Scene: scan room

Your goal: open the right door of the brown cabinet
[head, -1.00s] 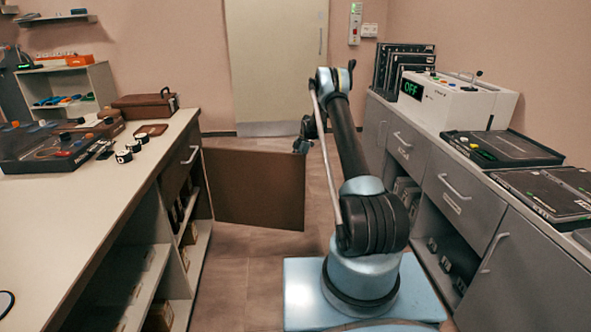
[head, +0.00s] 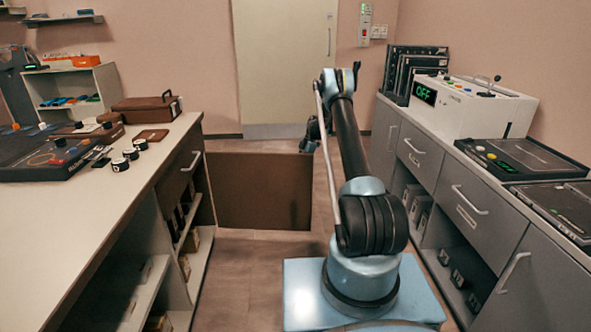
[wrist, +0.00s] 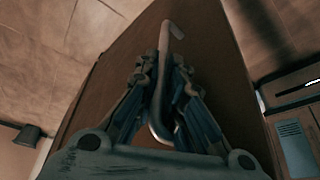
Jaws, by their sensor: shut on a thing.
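The brown cabinet door (head: 258,192) stands swung out from the left-hand cabinet (head: 140,215), roughly square to its front, across the aisle. Open shelves show in the cabinet front on the near side of the door. In the wrist view the brown door panel (wrist: 215,70) fills the middle, with its bent metal handle (wrist: 165,50) running between the fingers. My gripper (wrist: 160,75) is shut on this handle. In the head view my gripper (head: 309,143) is at the door's upper free corner, small and partly hidden by my arm; the handle cannot be made out there.
A grey cabinet row (head: 465,200) with a white OFF-display machine (head: 470,108) lines the right side, close to my arm. The left countertop (head: 130,180) holds cases and small round items. Floor (head: 255,275) is clear before the door. A pale door (head: 285,65) is behind.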

